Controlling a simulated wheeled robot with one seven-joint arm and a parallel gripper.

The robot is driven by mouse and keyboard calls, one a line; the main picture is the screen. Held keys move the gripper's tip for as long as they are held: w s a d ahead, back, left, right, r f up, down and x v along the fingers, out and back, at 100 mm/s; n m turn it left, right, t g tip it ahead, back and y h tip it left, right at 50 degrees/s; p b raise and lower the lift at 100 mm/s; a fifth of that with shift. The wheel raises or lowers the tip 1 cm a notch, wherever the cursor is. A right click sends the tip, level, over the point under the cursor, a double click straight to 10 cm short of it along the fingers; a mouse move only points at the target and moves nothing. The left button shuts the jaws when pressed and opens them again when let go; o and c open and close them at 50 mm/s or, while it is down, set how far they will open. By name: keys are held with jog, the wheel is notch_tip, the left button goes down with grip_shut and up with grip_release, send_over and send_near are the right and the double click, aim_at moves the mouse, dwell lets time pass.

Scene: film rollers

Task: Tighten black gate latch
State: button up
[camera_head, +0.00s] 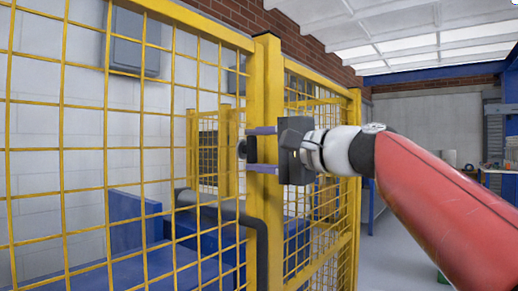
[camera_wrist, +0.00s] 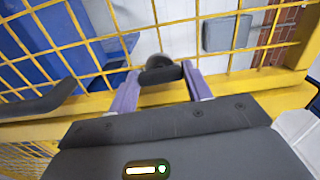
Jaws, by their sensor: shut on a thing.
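The black gate latch (camera_head: 251,150) is on the yellow gate post (camera_head: 266,205) near the middle of the head view. In the wrist view the latch (camera_wrist: 160,75) shows as a dark rounded bar with a knob above it. My gripper (camera_head: 257,149) reaches in from the right, with its two purple fingers one above the other across the post. In the wrist view my gripper (camera_wrist: 158,84) has a finger on each side of the latch and is shut on it. The exact contact faces are hard to make out.
Yellow mesh panels (camera_head: 60,140) stand to the left and right of the post. A dark bent pipe (camera_head: 240,215) runs close below the fingers. Blue blocks (camera_head: 135,220) lie behind the mesh. Open floor shows at the right beyond my arm.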

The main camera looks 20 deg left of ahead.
dwell(0.3)
jog(key=o, duration=1)
jog(key=shift+b+v, duration=0.95)
jog(key=shift+v, duration=3)
